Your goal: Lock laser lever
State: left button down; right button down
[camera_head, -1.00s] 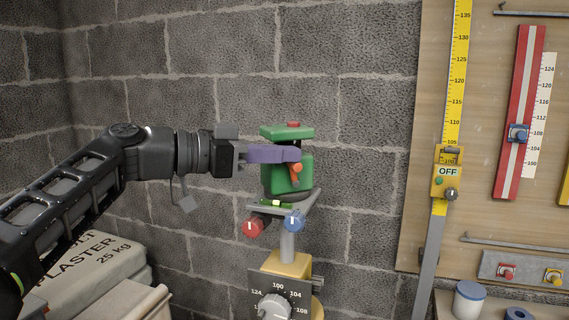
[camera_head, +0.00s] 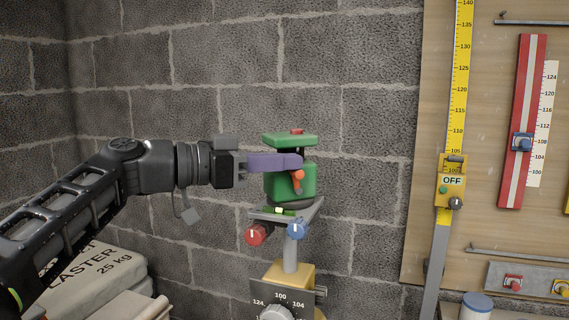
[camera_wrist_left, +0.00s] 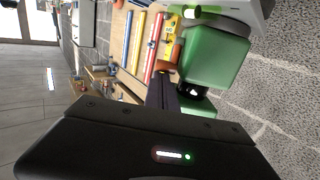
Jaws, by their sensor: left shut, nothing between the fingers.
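The green laser (camera_head: 290,184) sits on a small grey platform on a post. An orange lever (camera_head: 298,180) is on its front and points mostly downward. My left gripper (camera_head: 298,162) comes in from the left with purple fingers shut and empty. The fingertips are in front of the laser's upper body, just above the lever; I cannot tell whether they touch it. In the left wrist view the green laser (camera_wrist_left: 212,62) is close to the purple fingers (camera_wrist_left: 160,92), with an orange part beside their tips. My right gripper is not in view.
Below the laser are a red knob (camera_head: 256,234), a blue knob (camera_head: 296,230) and a yellow block (camera_head: 289,273) with a numbered dial. A yellow staff with an OFF box (camera_head: 451,181) stands right. Plaster bags (camera_head: 92,268) lie lower left. The block wall is behind.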

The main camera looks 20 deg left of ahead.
aim_at(297, 138)
pick_arm(q)
jog(key=shift+f+b, duration=0.1)
jog(key=shift+b, duration=0.2)
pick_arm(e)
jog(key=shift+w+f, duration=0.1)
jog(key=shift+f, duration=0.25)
